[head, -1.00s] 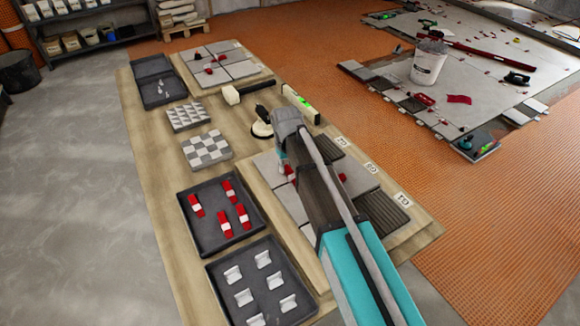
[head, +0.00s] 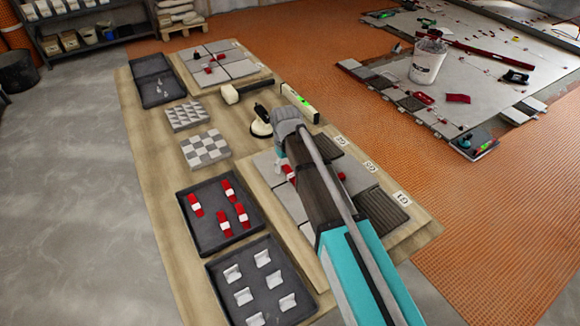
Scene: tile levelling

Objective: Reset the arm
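My arm reaches from the bottom right over the near tile panel (head: 289,205) on the wooden workbench (head: 150,180). Its teal and dark links hide much of that panel. Red pieces show on the near panel on both sides of the arm. Dark ridged tiles (head: 382,209) lie along the panel's right side, by numbered labels.
A dark tray of red wedges (head: 221,238) and a dark tray of white clips (head: 229,297) lie left of my arm. A suction cup (head: 262,128), a mallet (head: 231,94) and a level (head: 300,103) lie beyond the wrist. A white bucket (head: 427,62) stands on the tiled floor.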

